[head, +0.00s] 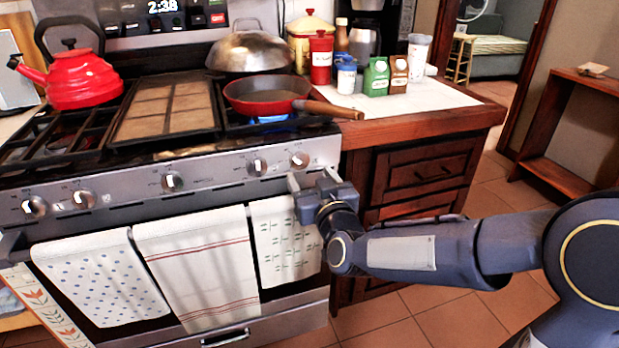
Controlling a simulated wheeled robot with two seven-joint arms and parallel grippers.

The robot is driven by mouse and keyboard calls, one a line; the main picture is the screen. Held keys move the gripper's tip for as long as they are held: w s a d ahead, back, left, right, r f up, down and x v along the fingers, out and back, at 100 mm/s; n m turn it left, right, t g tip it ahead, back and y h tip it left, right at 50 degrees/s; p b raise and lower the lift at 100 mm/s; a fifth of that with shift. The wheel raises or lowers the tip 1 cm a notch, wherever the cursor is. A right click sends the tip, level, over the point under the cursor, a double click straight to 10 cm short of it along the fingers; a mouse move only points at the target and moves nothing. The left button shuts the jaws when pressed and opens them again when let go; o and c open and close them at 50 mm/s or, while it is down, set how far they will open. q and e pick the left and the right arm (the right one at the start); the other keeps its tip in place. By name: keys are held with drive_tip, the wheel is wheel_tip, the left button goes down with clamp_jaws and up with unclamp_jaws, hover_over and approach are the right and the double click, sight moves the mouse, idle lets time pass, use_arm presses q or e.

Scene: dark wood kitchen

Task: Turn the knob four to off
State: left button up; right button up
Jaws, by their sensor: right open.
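The stove's front panel (215,177) carries several round silver knobs in a row. The fourth knob from the left (257,166) is right of the middle knob (172,181). The rightmost knob (299,159) sits just beyond it. I cannot tell the pointer angles of the knobs. A blue flame (272,119) shows under the red pan (268,95) on the right burner. My right gripper (312,179) is open and empty, its fingers toward the panel just below the rightmost knob and to the lower right of the fourth. I cannot tell whether it touches the panel. My left gripper is out of view.
Towels (196,262) hang on the oven front, below the panel. The pan's wooden handle (328,109) sticks out over the counter edge. A red kettle (82,80) stands at the left and a domed lid (250,52) at the back. Jars and cartons (376,77) crowd the counter.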

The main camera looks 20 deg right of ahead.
sight(303, 163)
drive_tip(key=w, duration=0.6)
drive_tip(key=shift+b, duration=0.4)
drive_tip(key=shift+c, duration=0.4)
drive_tip(key=c, duration=0.9)
